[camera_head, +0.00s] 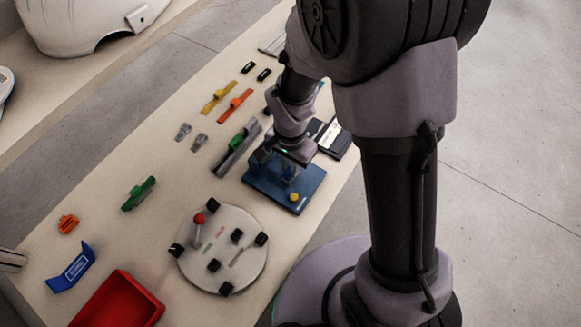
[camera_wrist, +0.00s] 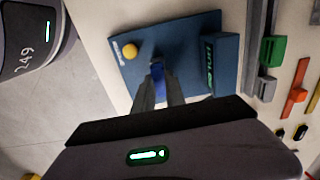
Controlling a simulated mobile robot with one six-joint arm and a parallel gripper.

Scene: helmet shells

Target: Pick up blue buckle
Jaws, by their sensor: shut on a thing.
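My gripper (camera_wrist: 158,82) points down over a dark blue board (camera_wrist: 185,40) and is shut on a small bright blue buckle (camera_wrist: 158,76). The fingers hide part of the buckle. I cannot tell whether the buckle still touches the board. In the head view my gripper (camera_head: 288,175) is over the same board (camera_head: 262,190), partly hidden by my arm, and a bit of blue shows at the fingers.
A yellow ball (camera_wrist: 130,51) and a raised blue block (camera_wrist: 224,62) flank my gripper on the board. A round plate (camera_head: 205,275) with a red-topped knob (camera_head: 199,219), a grey rail (camera_head: 232,160) and a red tray (camera_head: 120,301) share the table.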

